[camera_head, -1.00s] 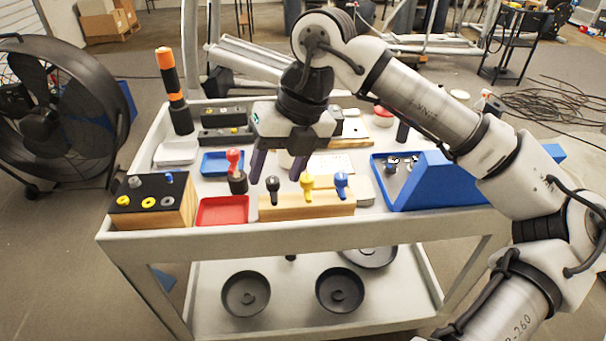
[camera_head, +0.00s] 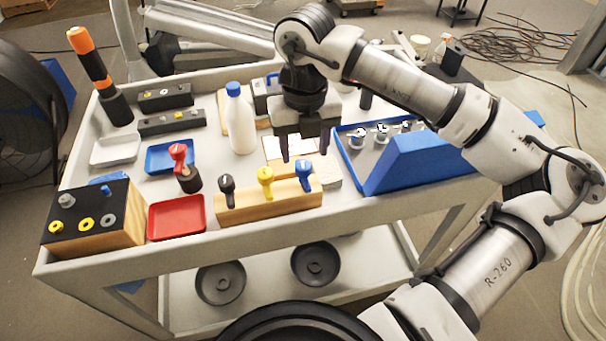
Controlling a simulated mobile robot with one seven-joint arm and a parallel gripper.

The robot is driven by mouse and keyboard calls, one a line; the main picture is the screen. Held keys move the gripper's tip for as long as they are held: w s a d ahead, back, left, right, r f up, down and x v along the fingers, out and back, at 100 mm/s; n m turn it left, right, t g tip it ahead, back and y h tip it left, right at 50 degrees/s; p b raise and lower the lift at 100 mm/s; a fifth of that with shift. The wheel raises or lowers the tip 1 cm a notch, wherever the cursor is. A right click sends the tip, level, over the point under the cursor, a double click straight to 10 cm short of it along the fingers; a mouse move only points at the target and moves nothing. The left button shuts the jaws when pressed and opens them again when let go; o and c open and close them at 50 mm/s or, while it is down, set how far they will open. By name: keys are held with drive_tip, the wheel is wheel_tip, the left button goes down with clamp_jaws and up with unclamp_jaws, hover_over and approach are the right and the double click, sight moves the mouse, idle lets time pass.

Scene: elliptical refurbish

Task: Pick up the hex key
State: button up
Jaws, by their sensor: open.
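I cannot clearly single out a hex key. A wooden block (camera_head: 262,208) on the cart holds tools with black (camera_head: 227,188), yellow (camera_head: 265,179) and blue (camera_head: 304,172) handles; a red-handled one (camera_head: 178,154) stands in a dark holder to their left. Their shafts are hidden, so their kind is unclear. My gripper (camera_head: 305,149) is open and empty, pointing down. In the picture its fingertips appear just behind the block's right end, above a pale board (camera_head: 284,168); their exact height is unclear.
A white bottle (camera_head: 240,125) with a blue cap stands left of my gripper. A blue sloped holder (camera_head: 415,165) is at the right. Red (camera_head: 176,231) and blue (camera_head: 186,160) trays and a black-topped box (camera_head: 95,238) are at the left. The cart's rim (camera_head: 190,258) edges the front.

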sight(303, 164)
drive_tip(key=shift+w+a+f+p, duration=0.1)
drive_tip(key=shift+f+p, duration=0.4)
drive_tip(key=shift+f, duration=0.95)
drive_tip(key=shift+w+f+p, duration=0.1)
drive_tip(key=shift+f+p, duration=0.35)
drive_tip(key=shift+f, duration=0.95)
clamp_jaws()
wheel_tip(303, 164, up, 10)
drive_tip(key=shift+r+b, duration=0.1)
drive_tip(key=shift+b, duration=0.9)
drive_tip(key=c, duration=0.7)
unclamp_jaws()
clamp_jaws()
